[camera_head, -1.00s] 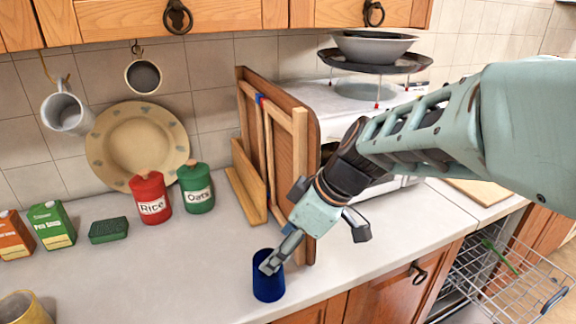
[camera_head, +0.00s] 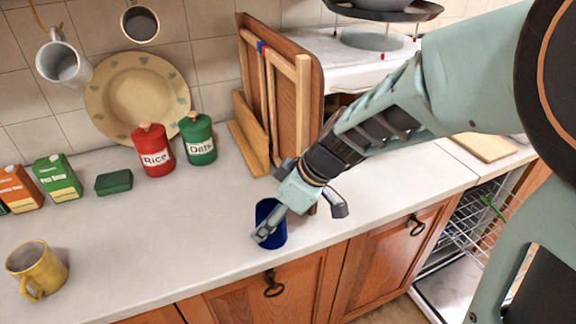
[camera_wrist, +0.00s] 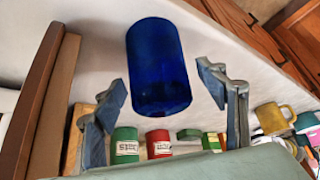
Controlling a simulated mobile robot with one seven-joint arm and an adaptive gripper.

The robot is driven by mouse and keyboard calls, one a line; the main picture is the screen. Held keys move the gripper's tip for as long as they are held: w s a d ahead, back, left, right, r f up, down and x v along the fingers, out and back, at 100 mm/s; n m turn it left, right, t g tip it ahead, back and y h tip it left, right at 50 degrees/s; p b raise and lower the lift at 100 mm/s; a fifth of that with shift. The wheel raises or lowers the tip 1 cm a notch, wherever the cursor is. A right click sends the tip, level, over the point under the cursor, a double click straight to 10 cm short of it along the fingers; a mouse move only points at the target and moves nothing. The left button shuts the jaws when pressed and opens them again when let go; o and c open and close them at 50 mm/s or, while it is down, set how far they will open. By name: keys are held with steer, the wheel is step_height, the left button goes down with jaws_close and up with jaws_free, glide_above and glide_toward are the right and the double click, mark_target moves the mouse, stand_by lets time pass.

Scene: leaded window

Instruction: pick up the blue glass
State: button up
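The blue glass (camera_head: 277,232) stands upright on the pale counter near its front edge, partly covered by my finger in the head view. In the wrist view the blue glass (camera_wrist: 158,60) is large and central. My gripper (camera_head: 266,233) reaches down at the glass from the upper right. In the wrist view my gripper (camera_wrist: 163,85) is open, one finger on each side of the glass's near end, with a visible gap on both sides. Whether a finger touches the glass cannot be told from the head view.
A wooden rack of boards (camera_head: 275,95) stands close behind my gripper. A yellow mug (camera_head: 37,268) sits at the left. Red rice (camera_head: 153,150) and green oats (camera_head: 198,140) canisters, a green sponge (camera_head: 114,182) and cartons stand further back. An open dishwasher rack (camera_head: 470,235) is at the right.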

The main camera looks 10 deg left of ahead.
steer(key=c, duration=1.5)
steer(key=shift+r, duration=0.15)
